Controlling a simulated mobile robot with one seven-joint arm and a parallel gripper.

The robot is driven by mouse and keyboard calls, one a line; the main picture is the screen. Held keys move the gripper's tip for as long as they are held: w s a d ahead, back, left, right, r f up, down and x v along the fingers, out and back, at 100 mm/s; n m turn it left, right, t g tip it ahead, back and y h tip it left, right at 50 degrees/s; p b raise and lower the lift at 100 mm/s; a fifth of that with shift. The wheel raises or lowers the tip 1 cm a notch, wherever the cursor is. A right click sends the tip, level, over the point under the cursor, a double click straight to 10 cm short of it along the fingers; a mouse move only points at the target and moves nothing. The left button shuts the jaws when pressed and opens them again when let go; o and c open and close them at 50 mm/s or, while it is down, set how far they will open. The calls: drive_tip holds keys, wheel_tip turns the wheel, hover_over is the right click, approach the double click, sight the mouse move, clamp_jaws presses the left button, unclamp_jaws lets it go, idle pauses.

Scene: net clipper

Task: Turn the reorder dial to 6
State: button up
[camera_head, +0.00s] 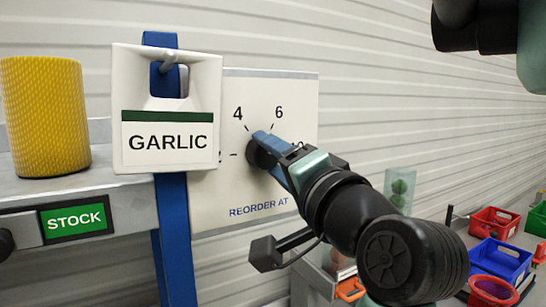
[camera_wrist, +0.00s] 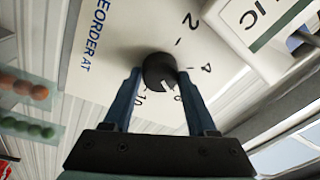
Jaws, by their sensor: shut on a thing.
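The reorder dial is a round black knob (camera_head: 262,152) on a white panel (camera_head: 300,105) marked "REORDER AT". In the head view, the numbers 4 and 6 show above it; the 2 is partly covered. In the wrist view, the dial (camera_wrist: 160,71) sits between the fingertips of my gripper (camera_wrist: 160,78). My gripper's blue fingers are shut on it, one on each side. A white mark on the dial points down and slightly right there, near a digit partly hidden by a finger. I cannot tell exactly which number it points to. The head view hides the dial's right side.
A white "GARLIC" sign (camera_head: 170,158) hangs on a blue post (camera_head: 176,235) just left of the panel, overlapping its edge. A yellow roll (camera_head: 46,115) stands on the grey shelf (camera_head: 110,182). Red bins (camera_head: 494,222) and a blue bin (camera_head: 500,262) are at the lower right.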

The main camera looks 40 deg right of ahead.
drive_tip(key=o, duration=1.4)
drive_tip(key=shift+c, duration=0.2)
drive_tip(key=b+v, duration=0.5)
drive_tip(key=v, duration=0.8)
drive_tip(key=shift+w+r, duration=0.1)
